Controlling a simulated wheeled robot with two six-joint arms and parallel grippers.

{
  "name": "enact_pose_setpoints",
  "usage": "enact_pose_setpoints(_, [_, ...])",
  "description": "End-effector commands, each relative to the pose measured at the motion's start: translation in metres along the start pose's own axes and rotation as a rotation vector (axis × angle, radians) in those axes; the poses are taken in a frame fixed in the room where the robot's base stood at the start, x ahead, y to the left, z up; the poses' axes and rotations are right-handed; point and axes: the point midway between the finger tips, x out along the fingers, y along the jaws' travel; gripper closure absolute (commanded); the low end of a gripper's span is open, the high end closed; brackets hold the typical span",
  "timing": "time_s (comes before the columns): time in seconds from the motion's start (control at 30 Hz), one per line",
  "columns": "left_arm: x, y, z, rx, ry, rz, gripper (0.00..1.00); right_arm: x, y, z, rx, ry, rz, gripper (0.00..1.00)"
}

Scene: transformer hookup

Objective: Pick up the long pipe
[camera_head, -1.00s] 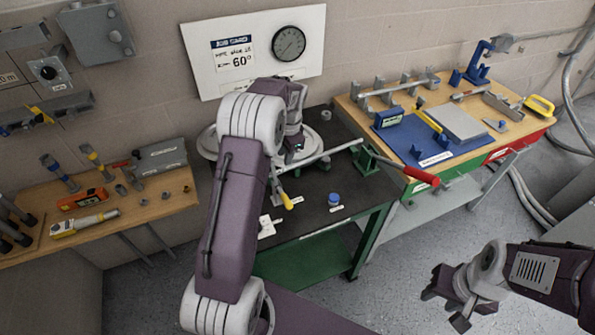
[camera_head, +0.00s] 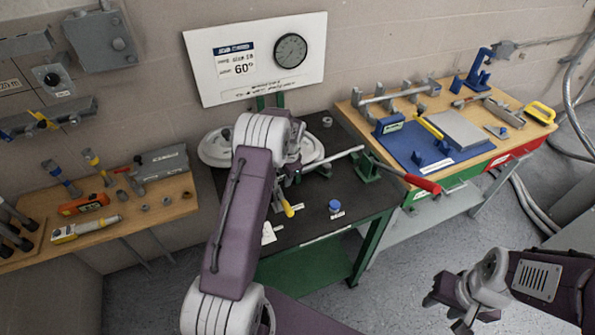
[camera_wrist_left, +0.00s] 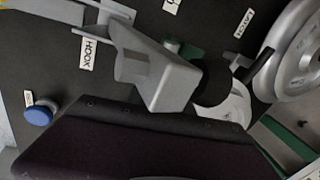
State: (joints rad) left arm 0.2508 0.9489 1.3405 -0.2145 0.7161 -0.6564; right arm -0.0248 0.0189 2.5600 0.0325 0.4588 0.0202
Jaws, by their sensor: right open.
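A long grey pipe (camera_head: 392,95) lies across grey supports at the back of the right wooden bench. My left gripper (camera_head: 288,178) is low over the black table, well left of that pipe and mostly hidden behind my arm. I cannot tell whether it is open or shut. The left wrist view does not show the pipe. My right gripper (camera_head: 442,305) is open and empty at the lower right, over the floor and far from the pipe.
The black table (camera_head: 318,228) holds a round grey bender disc (camera_head: 214,148), a pale rod (camera_head: 335,157), a blue knob (camera_head: 335,206) and a red-gripped lever (camera_head: 422,184). A blue mat (camera_head: 403,145) lies before the pipe. Tools cover the left shelf (camera_head: 150,212).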

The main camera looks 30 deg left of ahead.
Motion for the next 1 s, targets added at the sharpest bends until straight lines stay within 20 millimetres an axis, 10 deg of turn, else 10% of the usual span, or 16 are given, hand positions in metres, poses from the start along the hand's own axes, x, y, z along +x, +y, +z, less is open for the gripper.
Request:
enact_pose_setpoints(0.17, [0.001,0.000,0.000,0.000,0.001,-0.001,0.73,0.000,0.000,0.000,0.000,0.000,0.000,0.59])
enact_pose_setpoints(0.3, [0.000,0.000,0.000,0.000,0.001,-0.001,1.00,0.000,0.000,0.000,0.000,0.000,0.000,0.59])
enact_pose_setpoints(0.7, [-0.005,-0.002,-0.001,-0.001,0.003,-0.003,1.00,0.001,0.000,0.000,0.000,0.000,0.000,0.59])
enact_pose_setpoints(1.0, [-0.049,-0.009,-0.018,0.003,0.006,-0.005,1.00,0.007,0.000,0.001,0.000,0.000,0.000,0.59])
